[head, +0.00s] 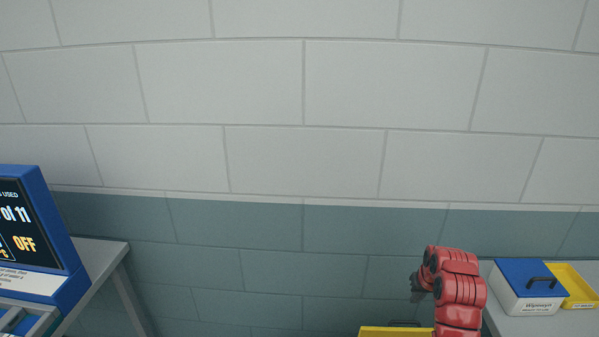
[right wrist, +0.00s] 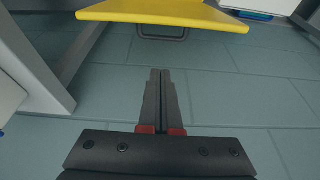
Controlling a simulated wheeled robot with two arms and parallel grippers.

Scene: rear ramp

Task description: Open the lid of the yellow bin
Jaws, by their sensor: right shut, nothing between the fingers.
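The yellow bin (head: 385,332) shows only as a yellow strip at the bottom edge of the head view, with a dark handle (head: 405,323) at its far side. In the right wrist view, a broad yellow panel (right wrist: 165,11) crosses the top, with the dark loop handle (right wrist: 163,33) at its edge. Whether the lid is raised cannot be told. My right gripper (right wrist: 160,72) is shut and empty, its fingertips pointing at the handle and apart from it. In the head view the right gripper (head: 418,284) is partly hidden by my red arm. My left gripper is not in view.
A table (head: 95,248) with a blue display unit (head: 62,232) stands at left. At right, another table (head: 499,323) holds a white box with a blue lid (head: 527,284) and a yellow tray (head: 577,285). A tiled wall (head: 300,150) closes the back.

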